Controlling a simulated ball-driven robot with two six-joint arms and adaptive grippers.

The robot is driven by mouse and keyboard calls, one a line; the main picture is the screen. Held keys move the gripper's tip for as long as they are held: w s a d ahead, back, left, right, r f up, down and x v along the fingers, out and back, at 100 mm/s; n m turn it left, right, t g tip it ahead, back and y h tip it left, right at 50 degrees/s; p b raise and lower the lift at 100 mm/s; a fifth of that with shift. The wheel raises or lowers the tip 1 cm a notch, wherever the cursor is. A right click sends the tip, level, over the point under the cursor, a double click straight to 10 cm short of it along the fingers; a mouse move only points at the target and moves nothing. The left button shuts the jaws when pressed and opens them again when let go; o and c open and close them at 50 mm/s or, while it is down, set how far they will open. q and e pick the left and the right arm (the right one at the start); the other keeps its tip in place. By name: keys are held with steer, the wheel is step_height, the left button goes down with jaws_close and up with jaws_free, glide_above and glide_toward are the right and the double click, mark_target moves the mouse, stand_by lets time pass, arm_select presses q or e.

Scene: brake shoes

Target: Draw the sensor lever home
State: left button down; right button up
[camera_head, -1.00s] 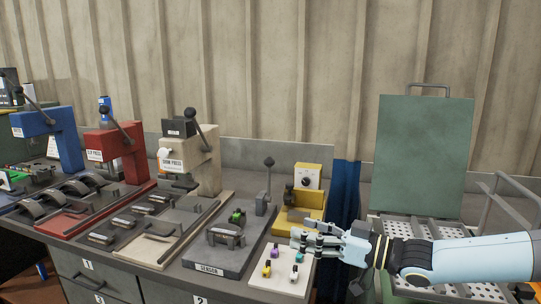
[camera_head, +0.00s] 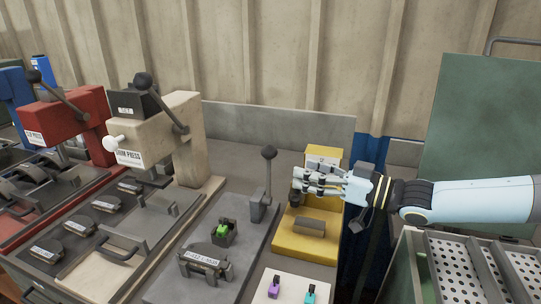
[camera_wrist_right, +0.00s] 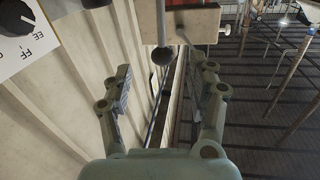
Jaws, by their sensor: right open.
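The sensor lever (camera_head: 268,176) is a grey arm with a dark ball knob, standing nearly upright at the back right of the grey sensor plate (camera_head: 165,288). My right gripper (camera_head: 296,182) is open and empty, just right of the lever and over the yellow dial unit (camera_head: 296,246); they look apart. In the right wrist view, the lever's ball knob (camera_wrist_right: 162,56) shows ahead, between and beyond the two spread fingers (camera_wrist_right: 160,95). A brake shoe (camera_head: 203,262) and a small green part (camera_head: 222,230) in a dark holder sit on the plate. My left gripper is not in view.
The beige press (camera_head: 160,130) with its own ball-ended lever stands left of the plate, and the red press (camera_head: 70,125) beyond it. A white tray (camera_head: 290,283) with small coloured parts lies in front. A green panel (camera_head: 480,130) and perforated racks (camera_head: 460,265) are at the right.

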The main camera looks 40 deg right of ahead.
mark_target(269, 160)
steer(key=b+x, duration=0.3)
steer(key=x, duration=0.6)
steer(key=shift+f, duration=0.1)
steer(key=shift+w+a, duration=0.2)
steer(key=shift+w, duration=0.3)
steer(key=c, duration=0.5)
steer(key=shift+a, duration=0.1)
jaws_close()
